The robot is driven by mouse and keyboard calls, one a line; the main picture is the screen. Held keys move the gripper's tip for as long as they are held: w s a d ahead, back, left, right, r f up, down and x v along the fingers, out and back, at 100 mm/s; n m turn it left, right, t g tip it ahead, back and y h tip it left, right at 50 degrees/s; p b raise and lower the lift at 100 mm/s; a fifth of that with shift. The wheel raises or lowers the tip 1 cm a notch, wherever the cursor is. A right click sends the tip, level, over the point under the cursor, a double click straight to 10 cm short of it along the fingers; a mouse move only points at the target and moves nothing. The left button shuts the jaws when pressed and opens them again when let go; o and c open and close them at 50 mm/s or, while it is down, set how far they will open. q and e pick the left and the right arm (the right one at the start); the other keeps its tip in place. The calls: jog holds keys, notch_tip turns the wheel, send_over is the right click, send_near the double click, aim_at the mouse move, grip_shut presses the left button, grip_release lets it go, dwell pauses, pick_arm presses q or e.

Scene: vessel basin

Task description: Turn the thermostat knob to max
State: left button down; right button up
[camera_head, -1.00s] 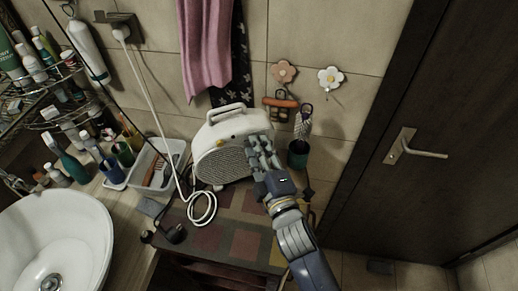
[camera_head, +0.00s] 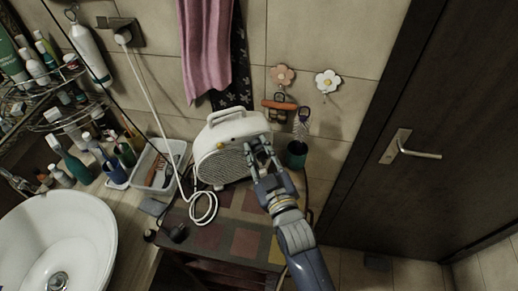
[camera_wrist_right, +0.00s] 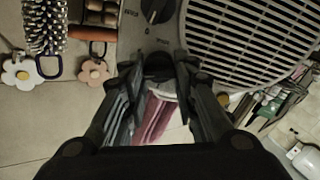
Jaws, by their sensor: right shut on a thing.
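The white fan heater (camera_head: 222,133) with a round grille stands upright on the patchwork mat by the wall. My right gripper (camera_head: 258,147) is at the right side of its front face. In the wrist view, the right gripper (camera_wrist_right: 158,72) is shut on a dark knob (camera_wrist_right: 158,70) on the heater's grey control panel, beside the grille (camera_wrist_right: 250,35). The fingers hide most of this knob and its pointer. A second dark knob (camera_wrist_right: 156,10) with printed marks around it shows at the top edge of the wrist view. My left gripper is not in view.
A white cord (camera_head: 160,120) runs from the wall socket and coils on the mat (camera_head: 245,243). A plastic bin (camera_head: 150,172) and a white basin (camera_head: 50,235) are to the left.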

jog(key=m, duration=0.3)
jog(key=shift+d+m+p, duration=0.1)
jog(key=shift+m+p, duration=0.2)
jog(key=m, duration=0.4)
jog(key=shift+m, duration=0.4)
jog(key=m, duration=0.4)
jog(key=shift+d+f, duration=0.1)
jog(key=shift+f, duration=0.05)
jog(key=shift+m, duration=2.1)
jog(key=shift+f, duration=0.1)
jog(key=o, duration=1)
jog(key=shift+w, duration=0.1)
jog(key=shift+o, duration=0.2)
jog(key=v, duration=1.2)
